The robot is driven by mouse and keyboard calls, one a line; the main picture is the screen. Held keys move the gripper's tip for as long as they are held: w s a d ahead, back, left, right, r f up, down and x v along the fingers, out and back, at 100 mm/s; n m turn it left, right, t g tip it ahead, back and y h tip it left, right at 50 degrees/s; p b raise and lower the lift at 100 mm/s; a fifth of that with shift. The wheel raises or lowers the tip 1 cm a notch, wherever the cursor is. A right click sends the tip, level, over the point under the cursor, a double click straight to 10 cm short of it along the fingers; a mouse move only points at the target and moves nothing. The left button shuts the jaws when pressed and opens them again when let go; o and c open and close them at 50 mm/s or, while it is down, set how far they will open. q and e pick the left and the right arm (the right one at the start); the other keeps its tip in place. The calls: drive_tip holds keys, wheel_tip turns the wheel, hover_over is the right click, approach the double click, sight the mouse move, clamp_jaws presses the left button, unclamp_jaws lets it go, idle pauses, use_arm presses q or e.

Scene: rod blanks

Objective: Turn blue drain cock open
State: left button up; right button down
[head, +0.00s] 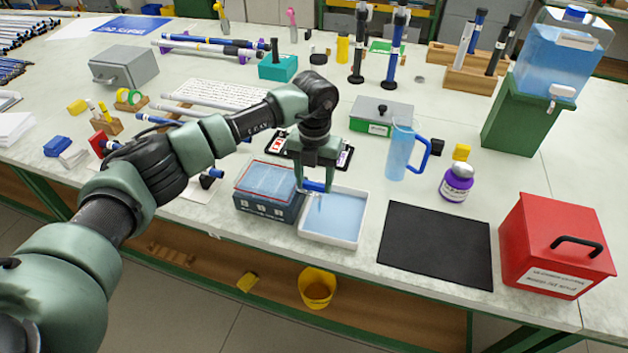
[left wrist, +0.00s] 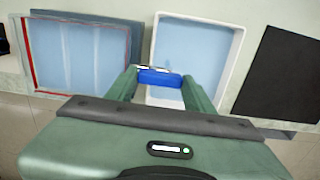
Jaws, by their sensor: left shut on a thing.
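The blue drain cock (head: 315,187) sits between the dark blue-grey bath box (head: 267,207) and the white tray (head: 330,239) of pale blue liquid. My left gripper (head: 315,189) comes down from above and is shut on the cock, with a finger at each end of its handle. In the left wrist view the blue cock (left wrist: 160,78) lies crosswise between the fingertips (left wrist: 160,83). The cock's body below the handle is mostly hidden. My right gripper is in neither view.
A black mat (head: 435,245) lies right of the tray, with a red box (head: 556,240) beyond it. A blue jug (head: 400,150), a purple bottle (head: 457,184) and a green box (head: 381,115) stand behind. A yellow bucket (head: 316,287) is below the table edge.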

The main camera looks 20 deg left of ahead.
use_arm(q)
drive_tip(key=shift+w+r, duration=0.15)
idle(0.3)
drive_tip(key=o, duration=1.3)
drive_tip(key=shift+c, duration=0.2)
drive_tip(key=shift+o, duration=0.6)
